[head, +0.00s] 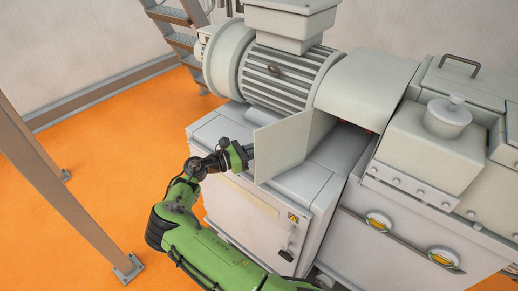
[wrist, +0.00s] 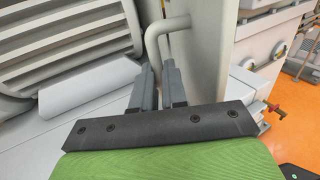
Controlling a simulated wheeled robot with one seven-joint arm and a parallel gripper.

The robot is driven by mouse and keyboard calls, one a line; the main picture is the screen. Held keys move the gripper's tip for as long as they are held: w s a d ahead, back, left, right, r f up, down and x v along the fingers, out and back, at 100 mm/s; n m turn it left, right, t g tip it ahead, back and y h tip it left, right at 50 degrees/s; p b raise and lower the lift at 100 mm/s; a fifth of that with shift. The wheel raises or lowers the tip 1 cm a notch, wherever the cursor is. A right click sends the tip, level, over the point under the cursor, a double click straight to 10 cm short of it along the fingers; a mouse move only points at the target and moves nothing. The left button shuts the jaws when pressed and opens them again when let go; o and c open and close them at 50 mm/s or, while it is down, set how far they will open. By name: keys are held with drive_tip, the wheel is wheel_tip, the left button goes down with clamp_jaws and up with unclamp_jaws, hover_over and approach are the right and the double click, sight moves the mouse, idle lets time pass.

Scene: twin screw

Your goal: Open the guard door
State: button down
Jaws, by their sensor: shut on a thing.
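The guard door (head: 284,146) is a flat pale grey panel below the right end of the motor. It stands swung out from the machine, with a dark gap under the cover behind it. In the wrist view the door (wrist: 205,65) is the pale panel right of the fingers, with a bent grey bar handle (wrist: 156,38) on it. My gripper (head: 250,152) is at the door's left edge. In the wrist view the fingers of my gripper (wrist: 157,72) are shut around the lower part of the handle. The exact contact is partly hidden between the fingers.
The ribbed motor (head: 285,75) stands behind the door, and the curved cover (head: 368,88) is to its right. The cabinet (head: 265,205) lies below. A steel post (head: 65,185) stands at left. Orange floor (head: 125,150) between post and cabinet is clear.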

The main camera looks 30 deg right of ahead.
drive_tip(key=c, duration=1.2)
unclamp_jaws()
drive_tip(key=shift+s+d, duration=0.1)
drive_tip(key=shift+d, duration=0.1)
drive_tip(key=shift+o, duration=0.2)
drive_tip(key=w+a, duration=0.2)
drive_tip(key=a, duration=1.3)
drive_tip(key=shift+w+a+b, duration=0.15)
drive_tip(key=shift+a+b, duration=0.2)
drive_tip(key=shift+b, duration=0.1)
